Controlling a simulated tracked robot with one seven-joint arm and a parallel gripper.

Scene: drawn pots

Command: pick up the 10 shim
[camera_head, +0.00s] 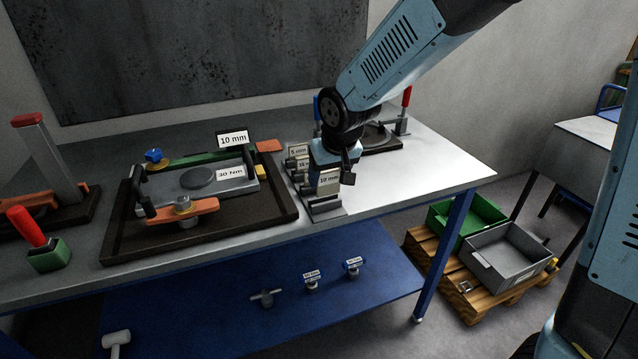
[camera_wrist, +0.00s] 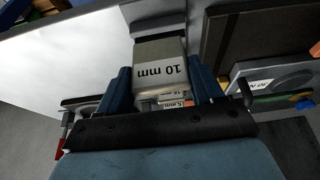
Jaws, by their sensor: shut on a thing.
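The 10 shim is a pale plate with a "10 mm" label (camera_head: 329,181), at the front end of a row of labelled shims on the table. In the wrist view the 10 shim (camera_wrist: 161,72) sits between the two blue fingers of my gripper (camera_wrist: 162,88), its label upside down. My gripper (camera_head: 328,178) is shut on it from above, with the arm coming from the upper right. The shim's lower end is at the grey slotted holder (camera_head: 326,209). I cannot tell whether it is clear of the slot.
Other shims, including a 5 mm one (camera_head: 298,151), stand close behind. A dark tray (camera_head: 122,243) with a clamped plate and orange bar lies left. The tabletop to the right (camera_head: 430,165) is clear.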

